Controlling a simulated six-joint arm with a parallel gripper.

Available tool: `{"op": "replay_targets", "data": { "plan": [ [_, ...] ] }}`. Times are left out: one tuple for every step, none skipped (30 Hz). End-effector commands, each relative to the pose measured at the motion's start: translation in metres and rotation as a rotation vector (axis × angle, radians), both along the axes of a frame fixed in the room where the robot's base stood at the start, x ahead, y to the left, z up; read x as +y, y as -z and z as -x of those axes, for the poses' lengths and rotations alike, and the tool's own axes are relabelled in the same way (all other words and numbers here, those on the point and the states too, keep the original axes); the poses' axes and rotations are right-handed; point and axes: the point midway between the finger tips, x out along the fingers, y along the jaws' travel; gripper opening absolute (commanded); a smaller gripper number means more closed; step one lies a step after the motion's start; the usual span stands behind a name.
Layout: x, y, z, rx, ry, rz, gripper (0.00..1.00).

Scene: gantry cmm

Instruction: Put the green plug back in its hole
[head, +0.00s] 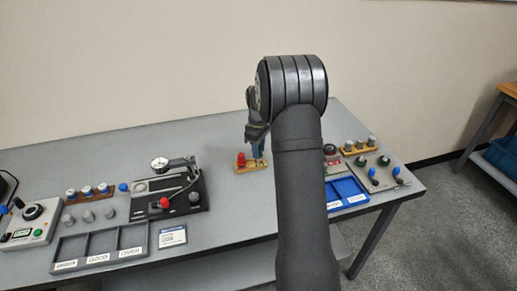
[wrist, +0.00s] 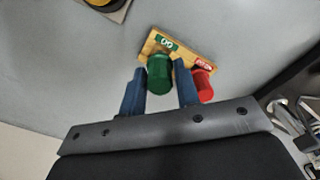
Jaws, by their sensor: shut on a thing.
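The green plug (wrist: 160,74) sits between the two blue fingers of my gripper (wrist: 160,88) in the wrist view, and my gripper is shut on it. Its far end overlaps the wooden block (wrist: 182,48), which has a green GO label and a red label. I cannot tell whether the plug is in its hole or just above it. The red plug (wrist: 202,85) is beside the right finger. In the head view, the red plug (head: 241,160) and the wooden block (head: 247,169) show under my gripper (head: 257,155); the green plug is hidden there.
A dial gauge stand (head: 180,190) is on the table left of the block. Grey sorting trays (head: 100,247) lie at the front left. A blue tray (head: 346,191) and a panel with knobs (head: 378,180) are on the right. The table behind the block is clear.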

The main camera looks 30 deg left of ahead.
Motion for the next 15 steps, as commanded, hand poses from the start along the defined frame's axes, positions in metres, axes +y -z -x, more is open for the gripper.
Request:
{"op": "replay_targets", "data": {
  "plan": [
    [0.0001,0.0001,-0.0001,0.000,0.000,0.000,0.03],
    [0.0001,0.0003,-0.0001,0.000,0.000,0.000,0.03],
    [0.0000,0.0007,-0.0001,0.000,0.000,0.000,0.03],
    [0.0000,0.0010,0.0000,0.000,0.000,0.000,0.03],
    [0.0000,0.0014,0.0000,0.000,0.000,0.000,0.03],
    [0.0000,0.0019,0.0000,0.000,0.000,0.000,0.03],
    [0.0000,0.0023,0.0000,0.000,0.000,0.000,0.03],
    [0.0000,0.0026,0.0000,0.000,0.000,0.000,0.03],
    [0.0000,0.0031,0.0000,0.000,0.000,0.000,0.03],
    [0.0000,0.0035,0.0000,0.000,0.000,0.000,0.03],
    [0.0000,0.0038,0.0000,0.000,0.000,0.000,0.03],
    [0.0000,0.0043,0.0000,0.000,0.000,0.000,0.03],
    [0.0000,0.0047,-0.0001,0.000,0.000,0.000,0.03],
    [0.0000,0.0050,-0.0001,0.000,0.000,0.000,0.03],
    [0.0000,0.0055,-0.0001,0.000,0.000,0.000,0.03]
  ]
}}
